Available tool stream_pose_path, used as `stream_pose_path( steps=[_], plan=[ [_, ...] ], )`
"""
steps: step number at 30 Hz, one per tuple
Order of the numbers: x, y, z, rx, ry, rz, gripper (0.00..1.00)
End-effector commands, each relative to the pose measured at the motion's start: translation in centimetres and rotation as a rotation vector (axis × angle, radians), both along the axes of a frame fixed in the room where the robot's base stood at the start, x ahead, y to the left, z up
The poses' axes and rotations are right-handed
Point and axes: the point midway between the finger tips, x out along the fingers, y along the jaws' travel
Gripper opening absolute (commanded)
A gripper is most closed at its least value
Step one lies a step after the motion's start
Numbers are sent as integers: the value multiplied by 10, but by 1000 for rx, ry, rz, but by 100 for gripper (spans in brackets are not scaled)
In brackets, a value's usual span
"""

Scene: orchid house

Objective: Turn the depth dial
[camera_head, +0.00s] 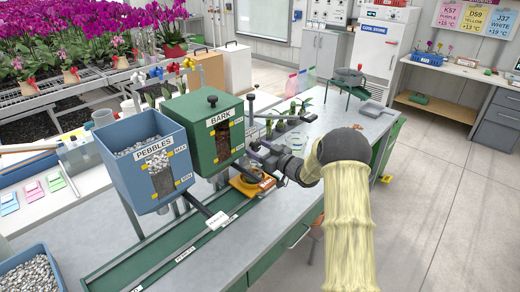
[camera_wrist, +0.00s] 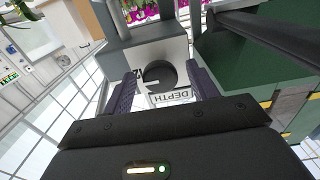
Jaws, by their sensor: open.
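The depth dial (camera_wrist: 160,74) is a dark round knob on a pale grey housing (camera_wrist: 180,48), with a white DEPTH label (camera_wrist: 172,97) beside it in the wrist view. My gripper (camera_wrist: 163,82) is open, its two dark ribbed fingers on either side of the dial as seen there. Whether either finger touches the dial I cannot tell. In the head view my gripper (camera_head: 256,151) is just right of the green BARK hopper (camera_head: 204,132), and I cannot make out the dial there.
The blue PEBBLES hopper (camera_head: 148,172) stands left of the BARK hopper. Small plants (camera_head: 296,110) stand behind. The bench right of the rail is mostly clear.

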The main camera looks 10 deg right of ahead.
Motion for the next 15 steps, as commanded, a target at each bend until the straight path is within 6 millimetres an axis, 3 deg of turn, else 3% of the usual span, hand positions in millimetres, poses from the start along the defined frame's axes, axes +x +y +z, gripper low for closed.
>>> stream_pose_path(
  steps=[2, 8, 15],
  plan=[
    [0, -1, 0, 0, 0, -1, 55],
    [0, -1, 0, 0, 0, -1, 15],
    [0, -2, -1, -7, -5, -2, 15]
  ],
)
